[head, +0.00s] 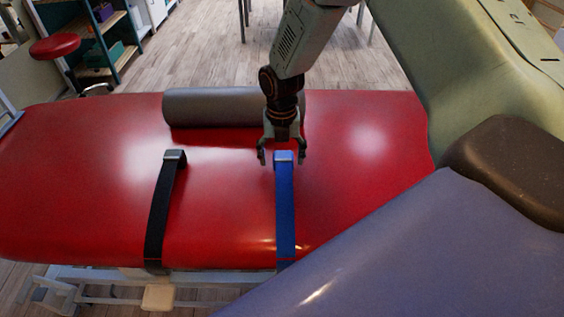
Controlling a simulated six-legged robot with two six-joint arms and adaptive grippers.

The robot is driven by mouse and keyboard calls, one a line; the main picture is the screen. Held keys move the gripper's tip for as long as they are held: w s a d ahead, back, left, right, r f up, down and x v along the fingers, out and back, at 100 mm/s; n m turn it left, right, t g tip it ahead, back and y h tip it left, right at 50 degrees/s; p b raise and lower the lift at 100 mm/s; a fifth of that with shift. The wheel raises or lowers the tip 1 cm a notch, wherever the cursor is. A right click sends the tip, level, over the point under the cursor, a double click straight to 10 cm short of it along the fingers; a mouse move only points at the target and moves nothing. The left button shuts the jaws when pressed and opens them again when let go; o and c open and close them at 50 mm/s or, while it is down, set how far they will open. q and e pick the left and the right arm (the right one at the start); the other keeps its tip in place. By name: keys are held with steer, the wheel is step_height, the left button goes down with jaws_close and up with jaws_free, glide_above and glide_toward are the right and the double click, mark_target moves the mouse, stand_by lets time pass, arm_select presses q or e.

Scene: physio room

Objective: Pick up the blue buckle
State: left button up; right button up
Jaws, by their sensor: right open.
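The blue buckle (284,157) sits at the upper end of a blue strap (286,215) that lies across the red treatment table (345,190). My right gripper (282,158) points down over the buckle in the head view, with one finger to each side of it. Its jaws are open, and I see no contact with the buckle. I cannot tell exactly how high the fingertips are above the table. My left gripper is not in view.
A black strap with a grey buckle (174,157) lies to the left. A grey roll (213,107) lies behind my right gripper. A red stool (55,46) and a shelf (105,40) stand at the back left. The red surface between the straps is clear.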

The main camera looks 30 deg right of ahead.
steer(key=shift+s+r, duration=0.1)
steer(key=shift+s+d, duration=0.1)
steer(key=shift+d, duration=0.25)
steer(key=shift+a, duration=0.3)
steer(key=c, duration=0.5)
steer(key=shift+d, duration=0.25)
steer(key=c, duration=0.4)
steer(key=shift+a, duration=0.15)
steer(key=c, duration=0.4)
